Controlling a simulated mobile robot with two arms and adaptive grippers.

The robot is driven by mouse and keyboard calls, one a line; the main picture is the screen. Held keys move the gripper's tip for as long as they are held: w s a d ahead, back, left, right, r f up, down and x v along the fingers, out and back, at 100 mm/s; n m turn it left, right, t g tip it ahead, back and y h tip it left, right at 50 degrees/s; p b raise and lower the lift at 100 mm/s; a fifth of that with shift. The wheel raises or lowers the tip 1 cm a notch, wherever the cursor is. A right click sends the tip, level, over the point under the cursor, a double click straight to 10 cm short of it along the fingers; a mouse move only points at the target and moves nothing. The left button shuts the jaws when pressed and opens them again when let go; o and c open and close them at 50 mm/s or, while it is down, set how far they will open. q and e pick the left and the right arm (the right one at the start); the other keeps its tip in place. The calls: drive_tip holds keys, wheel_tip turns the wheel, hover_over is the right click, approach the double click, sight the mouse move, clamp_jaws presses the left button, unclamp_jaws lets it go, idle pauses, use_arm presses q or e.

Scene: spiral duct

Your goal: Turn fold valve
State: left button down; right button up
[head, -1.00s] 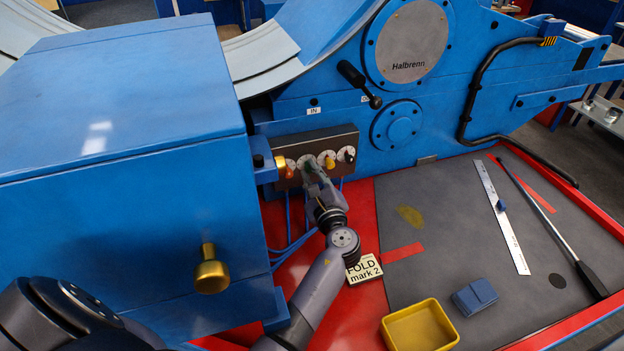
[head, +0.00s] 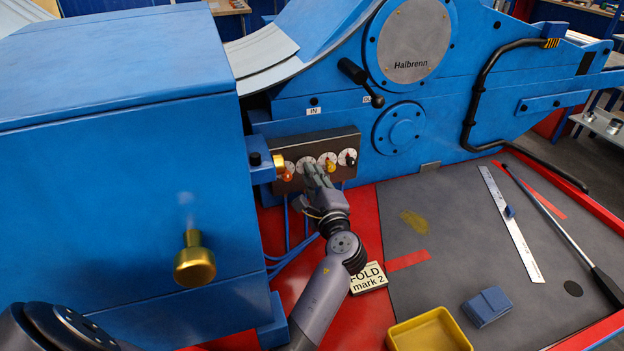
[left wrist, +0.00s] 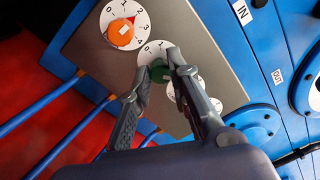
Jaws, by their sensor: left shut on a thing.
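A grey valve panel (head: 344,143) on the blue machine carries a row of white dials with coloured knobs: orange (head: 287,174), green, yellow (head: 330,166) and black (head: 350,160). A card (head: 368,279) below reads "FOLD mark 2". My left gripper (head: 312,170) is at the panel and hides the green knob in the head view. In the left wrist view its two fingers are around the green knob (left wrist: 160,73), shut on it. The knob's pointer is hidden. The orange knob (left wrist: 121,33) shows beside it. My right gripper is not in view.
A blue cabinet (head: 110,150) with a brass knob (head: 194,260) stands left of the panel. Blue tubes (head: 290,255) run below the panel. On the grey mat are a ruler (head: 512,225), a blue block (head: 487,306), a long black-handled tool (head: 560,225) and a yellow tray (head: 432,332).

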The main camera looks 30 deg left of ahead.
use_arm(q)
drive_tip(key=c, duration=1.5)
unclamp_jaws()
drive_tip(key=shift+o, duration=0.2)
